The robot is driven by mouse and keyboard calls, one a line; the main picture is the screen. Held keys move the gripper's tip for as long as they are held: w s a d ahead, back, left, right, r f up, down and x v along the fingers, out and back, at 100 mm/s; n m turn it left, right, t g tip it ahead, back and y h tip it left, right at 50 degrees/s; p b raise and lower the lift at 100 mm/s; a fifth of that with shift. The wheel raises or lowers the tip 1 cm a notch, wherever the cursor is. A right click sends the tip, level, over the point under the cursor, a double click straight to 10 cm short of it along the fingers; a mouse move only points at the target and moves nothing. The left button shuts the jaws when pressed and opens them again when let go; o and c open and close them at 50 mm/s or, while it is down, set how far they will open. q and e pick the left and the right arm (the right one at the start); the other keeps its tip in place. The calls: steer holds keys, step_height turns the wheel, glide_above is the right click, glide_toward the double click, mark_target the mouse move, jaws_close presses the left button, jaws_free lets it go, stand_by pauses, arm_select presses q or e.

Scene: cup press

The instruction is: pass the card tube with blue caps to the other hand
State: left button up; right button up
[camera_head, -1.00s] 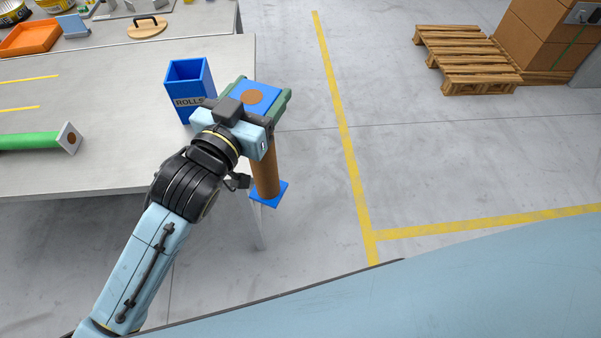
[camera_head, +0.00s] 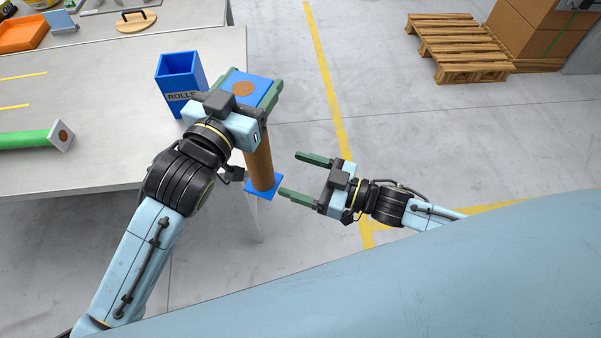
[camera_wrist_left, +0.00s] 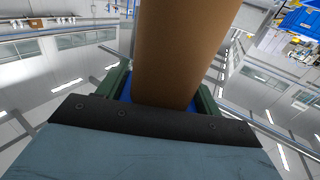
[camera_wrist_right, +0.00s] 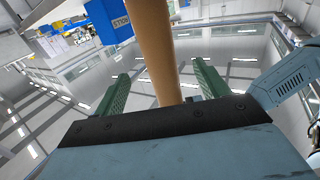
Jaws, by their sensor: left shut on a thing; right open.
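The card tube with blue caps (camera_head: 258,157) hangs upright, a brown tube with a square blue cap at each end. My left gripper (camera_head: 248,90) is shut on it at its upper end, just under the top cap. The tube fills the middle of the left wrist view (camera_wrist_left: 180,50). My right gripper (camera_head: 297,176) is open and empty, to the right of the tube's lower part, its fingers pointing at the tube. In the right wrist view the tube (camera_wrist_right: 156,50) stands ahead, in line with the gap between the two green fingers; I cannot tell the exact distance.
A blue bin marked ROLLS (camera_head: 181,84) stands on the grey table (camera_head: 110,110) behind my left gripper. A green tube with white end caps (camera_head: 30,139) lies at the table's left. The tube hangs beyond the table's right edge, over floor. A pallet (camera_head: 455,48) lies far off.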

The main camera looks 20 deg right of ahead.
mark_target(246, 159)
steer(key=x, duration=1.2)
steer(key=shift+s+a+r, duration=0.1)
steer(key=shift+s+r, duration=0.05)
steer(key=shift+r, duration=0.15)
steer(key=c, duration=1.1)
arm_select(q)
steer(key=o, duration=1.1)
steer(key=shift+c, duration=0.2)
arm_select(e)
steer(key=shift+c, duration=0.4)
